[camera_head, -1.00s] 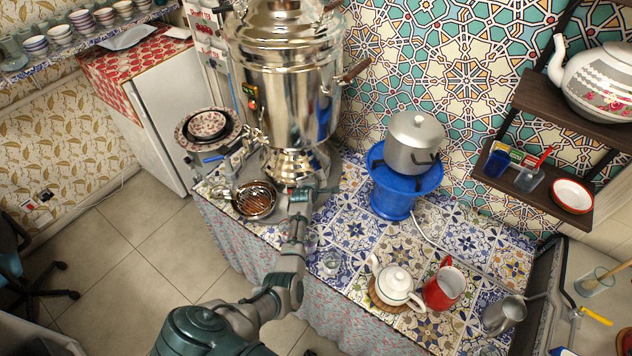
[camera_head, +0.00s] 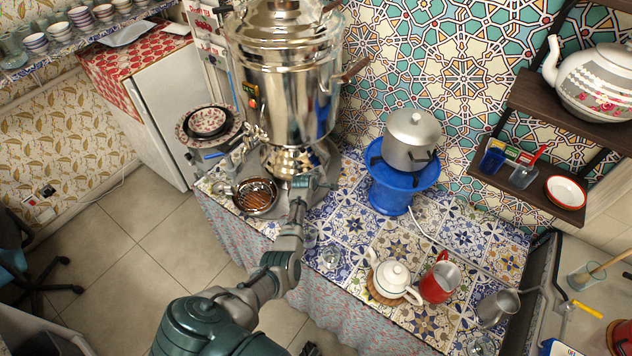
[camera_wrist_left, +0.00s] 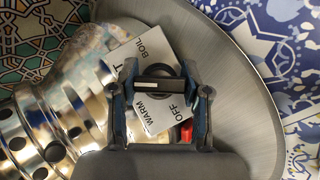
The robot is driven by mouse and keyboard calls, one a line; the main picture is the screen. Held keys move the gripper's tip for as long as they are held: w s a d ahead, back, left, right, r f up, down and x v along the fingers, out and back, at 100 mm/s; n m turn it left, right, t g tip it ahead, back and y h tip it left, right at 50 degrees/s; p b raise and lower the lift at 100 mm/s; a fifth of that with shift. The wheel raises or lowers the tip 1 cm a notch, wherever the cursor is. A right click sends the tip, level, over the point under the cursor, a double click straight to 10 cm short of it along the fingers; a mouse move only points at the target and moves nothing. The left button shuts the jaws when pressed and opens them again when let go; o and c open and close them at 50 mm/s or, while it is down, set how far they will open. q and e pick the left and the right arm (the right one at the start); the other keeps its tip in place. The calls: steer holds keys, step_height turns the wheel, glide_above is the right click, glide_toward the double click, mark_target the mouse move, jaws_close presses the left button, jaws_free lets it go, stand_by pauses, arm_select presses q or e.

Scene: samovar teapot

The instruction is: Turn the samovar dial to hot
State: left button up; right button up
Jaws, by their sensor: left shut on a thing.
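The large shiny metal samovar (camera_head: 290,90) stands on a grey metal tray at the back of the tiled counter. In the left wrist view, its perforated base (camera_wrist_left: 50,130) is at the left. A white dial plate (camera_wrist_left: 150,52) carries the words BOIL, WARM and OFF, with another word partly covered. My left gripper (camera_wrist_left: 160,88) is shut on the dark dial knob (camera_wrist_left: 158,72), with its fingers on either side. A light bar shows across the knob. In the head view, my left gripper (camera_head: 312,180) is low beside the samovar base, and the dial is hidden.
A drip bowl with a grille (camera_head: 256,196) sits left of the gripper. A blue stand (camera_head: 390,198) with a metal pot (camera_head: 412,140) is to the right. A white teapot (camera_head: 392,278) and red jug (camera_head: 438,284) stand nearer the front. A red piece (camera_wrist_left: 186,132) shows beside the dial.

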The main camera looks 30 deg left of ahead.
arm_select(q)
steer(key=o, duration=1.2)
steer(key=shift+d+f, duration=0.1)
steer(key=shift+f, duration=0.25)
steer(key=shift+c, duration=0.2)
steer(key=shift+r, duration=0.1)
steer(key=shift+r, duration=0.15)
steer(key=shift+s+r, duration=0.1)
steer(key=v, duration=1.1)
steer(key=shift+s+r, duration=0.1)
